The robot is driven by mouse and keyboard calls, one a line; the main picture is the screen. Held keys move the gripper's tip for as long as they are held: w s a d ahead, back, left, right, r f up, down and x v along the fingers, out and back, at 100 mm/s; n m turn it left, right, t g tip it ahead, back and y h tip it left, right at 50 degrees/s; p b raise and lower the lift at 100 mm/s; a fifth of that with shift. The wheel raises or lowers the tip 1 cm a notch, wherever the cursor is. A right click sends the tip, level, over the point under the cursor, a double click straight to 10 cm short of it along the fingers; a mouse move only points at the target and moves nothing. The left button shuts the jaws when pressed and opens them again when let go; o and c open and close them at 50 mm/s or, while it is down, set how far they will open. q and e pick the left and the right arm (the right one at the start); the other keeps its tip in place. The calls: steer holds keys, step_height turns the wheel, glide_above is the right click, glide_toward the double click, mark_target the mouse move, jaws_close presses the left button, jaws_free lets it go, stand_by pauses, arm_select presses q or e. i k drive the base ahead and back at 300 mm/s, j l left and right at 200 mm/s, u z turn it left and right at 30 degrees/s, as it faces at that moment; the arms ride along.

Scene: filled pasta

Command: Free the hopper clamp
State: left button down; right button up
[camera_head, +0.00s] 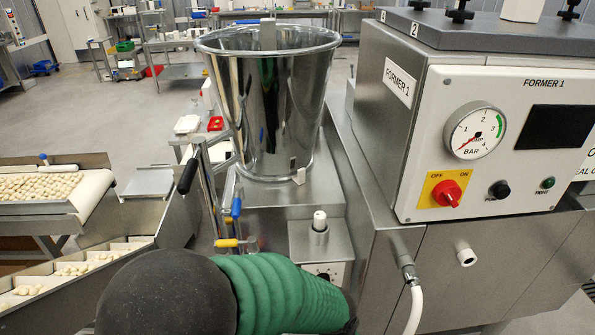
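The hopper (268,100) is a shiny steel bucket, wide at the top, standing upright on the steel base of the machine. At its lower left are steel rods, a lever with a black grip (187,176), a blue-handled lever (236,206) and a yellow-handled lever (227,243). Neither gripper shows; a black rounded joint and green ribbed sleeve, apparently my own arm, cover the bottom centre.
The Former 1 cabinet (500,150), with gauge (475,131) and red switch (446,194), stands close on the right. A white hose (414,305) hangs below it. A sloped conveyor (100,270) with filled pasta lies left. Open floor and benches are behind.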

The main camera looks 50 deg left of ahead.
mark_target(239, 188)
steer(key=u, duration=1.9)
